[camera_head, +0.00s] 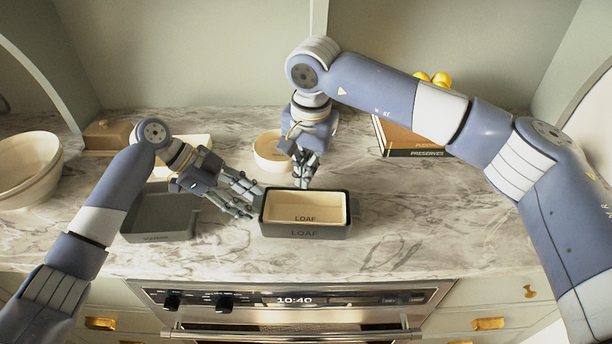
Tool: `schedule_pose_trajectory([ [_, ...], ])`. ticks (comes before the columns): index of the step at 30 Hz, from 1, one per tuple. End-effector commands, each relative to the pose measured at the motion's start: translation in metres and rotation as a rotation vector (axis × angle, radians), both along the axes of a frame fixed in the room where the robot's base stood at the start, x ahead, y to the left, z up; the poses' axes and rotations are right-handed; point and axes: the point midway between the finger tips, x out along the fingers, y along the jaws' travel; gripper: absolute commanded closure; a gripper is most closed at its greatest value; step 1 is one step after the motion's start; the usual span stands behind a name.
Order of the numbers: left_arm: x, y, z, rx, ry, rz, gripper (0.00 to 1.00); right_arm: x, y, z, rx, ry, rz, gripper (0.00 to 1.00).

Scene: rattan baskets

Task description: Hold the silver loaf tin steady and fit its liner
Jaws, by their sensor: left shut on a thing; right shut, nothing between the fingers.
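The loaf tin (304,234) is a dark grey rectangular box on the marble counter, right of my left gripper. It looks dark grey rather than silver, with LOAF on its front wall. A cream liner (298,208) sits inside it, also marked LOAF; whether it is fully seated I cannot tell. My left gripper (248,202) is shut on the tin's left end. My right gripper (303,179) is shut and empty, pointing down at the tin's back rim; whether it touches the rim or liner is unclear.
A grey tray (158,222) stands left of the tin, partly behind my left arm. A round cream bowl (268,152) is behind the tin. Larger bowls (30,170) stand far left, and books (415,143) with yellow fruit (441,79) are back right. Counter right of the tin is clear.

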Motion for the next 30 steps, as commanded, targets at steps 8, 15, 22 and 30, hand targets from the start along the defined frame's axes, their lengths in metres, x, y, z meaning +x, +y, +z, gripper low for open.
schedule_pose_trajectory([
  [8, -0.001, 0.001, -0.003, 0.004, 0.003, 0.001, 0.78, -0.002, -0.001, -0.008, -0.037, -0.065, 0.476, 1.00],
  [15, -0.001, 0.001, -0.003, 0.004, 0.003, 0.001, 0.78, -0.004, 0.000, -0.012, -0.071, -0.112, 0.798, 1.00],
  [22, -0.001, 0.001, -0.003, 0.004, 0.003, 0.001, 0.78, -0.005, 0.000, -0.015, -0.087, -0.130, 0.926, 1.00],
  [30, -0.001, 0.001, -0.003, 0.004, 0.004, 0.000, 0.78, -0.006, 0.000, -0.041, -0.085, -0.128, 0.933, 1.00],
])
